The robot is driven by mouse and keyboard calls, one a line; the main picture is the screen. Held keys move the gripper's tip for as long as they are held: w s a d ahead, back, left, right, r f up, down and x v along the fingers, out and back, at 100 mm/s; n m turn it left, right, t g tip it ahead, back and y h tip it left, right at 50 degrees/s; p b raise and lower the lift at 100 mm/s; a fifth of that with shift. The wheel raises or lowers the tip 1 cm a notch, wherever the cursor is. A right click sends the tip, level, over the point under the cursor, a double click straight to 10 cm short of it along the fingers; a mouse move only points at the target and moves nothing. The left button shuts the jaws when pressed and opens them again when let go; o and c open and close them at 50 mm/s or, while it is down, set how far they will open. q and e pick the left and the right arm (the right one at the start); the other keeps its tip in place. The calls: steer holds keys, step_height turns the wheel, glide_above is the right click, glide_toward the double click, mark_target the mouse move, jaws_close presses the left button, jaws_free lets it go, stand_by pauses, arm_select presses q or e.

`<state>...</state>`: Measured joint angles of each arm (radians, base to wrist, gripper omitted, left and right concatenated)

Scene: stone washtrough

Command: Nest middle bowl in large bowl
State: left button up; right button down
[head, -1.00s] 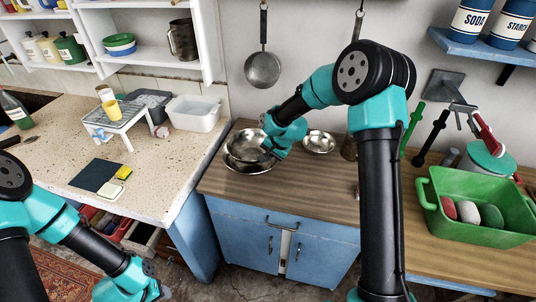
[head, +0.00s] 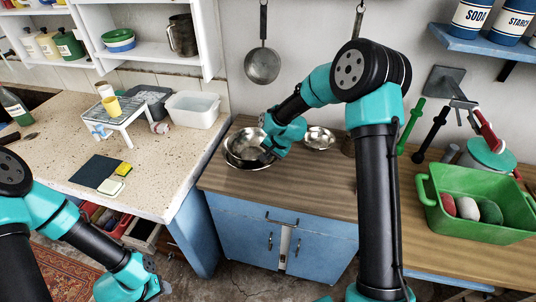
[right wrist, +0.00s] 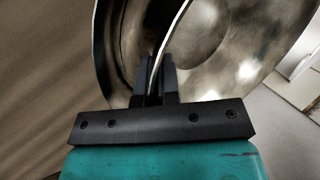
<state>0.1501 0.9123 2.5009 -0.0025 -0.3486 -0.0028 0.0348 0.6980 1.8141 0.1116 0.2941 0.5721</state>
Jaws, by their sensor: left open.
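The large metal bowl (head: 237,163) stands on the wooden counter left of my right arm. The middle metal bowl (head: 247,143) sits within its rim, looking slightly tilted; whether it rests on the bottom is hidden. My right gripper (head: 266,154) is at the bowls' right side, partly hidden by its own wrist. In the right wrist view its fingers (right wrist: 156,75) are close together on the middle bowl's rim (right wrist: 167,42), with bowl interiors on both sides. My left gripper (head: 152,287) is open, low at the left, away from the bowls.
A small metal bowl (head: 319,138) stands right of my right wrist. A green tub (head: 475,215) is at the right. A white basin (head: 195,109) and a small rack (head: 122,112) stand on the left counter. The counter front before the bowls is clear.

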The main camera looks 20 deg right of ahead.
steer(key=shift+f, duration=0.65)
stand_by(0.3)
steer(key=c, duration=1.3)
jaws_free()
steer(key=shift+o, duration=0.5)
steer(key=o, duration=0.4)
steer(key=shift+f, duration=0.1)
steer(key=shift+s, duration=0.1)
steer(key=shift+r, duration=3.6)
